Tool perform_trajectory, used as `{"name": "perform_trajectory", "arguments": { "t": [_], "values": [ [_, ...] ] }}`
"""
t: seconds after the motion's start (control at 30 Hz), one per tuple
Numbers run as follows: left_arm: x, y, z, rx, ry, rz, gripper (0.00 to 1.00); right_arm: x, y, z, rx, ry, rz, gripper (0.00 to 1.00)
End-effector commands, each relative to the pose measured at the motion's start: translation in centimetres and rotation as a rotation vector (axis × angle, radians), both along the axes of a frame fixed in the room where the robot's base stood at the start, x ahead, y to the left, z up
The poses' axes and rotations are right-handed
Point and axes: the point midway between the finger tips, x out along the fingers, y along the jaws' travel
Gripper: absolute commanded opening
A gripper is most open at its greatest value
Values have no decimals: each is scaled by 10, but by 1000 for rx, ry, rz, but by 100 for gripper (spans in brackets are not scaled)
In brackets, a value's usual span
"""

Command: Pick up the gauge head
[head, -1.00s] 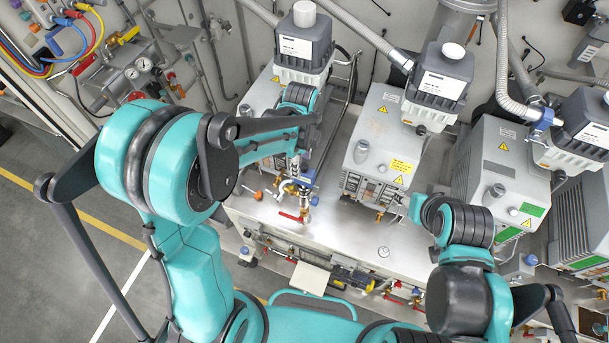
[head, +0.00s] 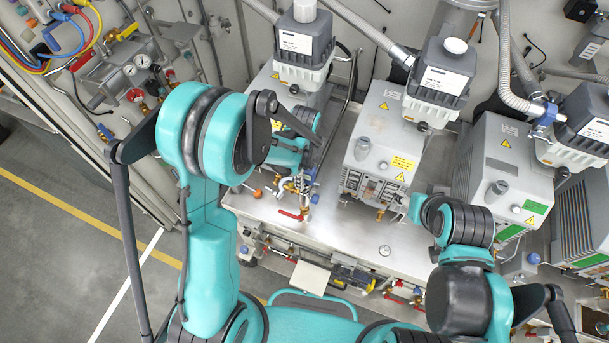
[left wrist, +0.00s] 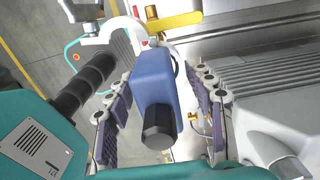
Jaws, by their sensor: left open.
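The gauge head shows in the left wrist view as a blue block (left wrist: 152,88) with a black round end, near the picture's middle. My left gripper (left wrist: 166,84) is open, with one grey padded finger on each side of the gauge head. I see a gap on the right side; contact on the left is hard to judge. In the head view my left wrist (head: 286,152) is over the fittings with a red handle (head: 291,215) at the front left of the bench, and hides most of the gauge head.
A grey pump (head: 375,160) stands right of the fittings, another (head: 500,170) farther right. A metal bench top (head: 345,225) has clear room in front of the pumps. A wall panel with gauges (head: 135,75) and coloured hoses is at upper left.

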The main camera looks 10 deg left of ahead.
Motion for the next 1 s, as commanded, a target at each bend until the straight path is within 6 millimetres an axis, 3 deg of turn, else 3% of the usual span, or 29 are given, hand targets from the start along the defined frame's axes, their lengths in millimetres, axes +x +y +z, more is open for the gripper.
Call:
{"name": "perform_trajectory", "arguments": {
  "t": [0.1, 0.3, 0.73, 0.87, 1.0],
  "values": [
    [0, 0, 0, 0, 0, 0, 53, 0, 0, 0, 0, 0, 0, 48],
    [0, 0, 1, 0, 0, 0, 1, 0, 0, 0, 0, 0, 0, 48],
    [0, 0, 6, 0, 0, 0, 0, 0, 0, 0, 0, 0, 0, 48],
    [0, 0, 19, 0, 0, 0, 0, 0, 0, 1, 0, 0, 0, 48],
    [-1, -2, 46, 0, 0, -1, 0, 0, 0, 2, 0, 0, 0, 48]
  ]
}}
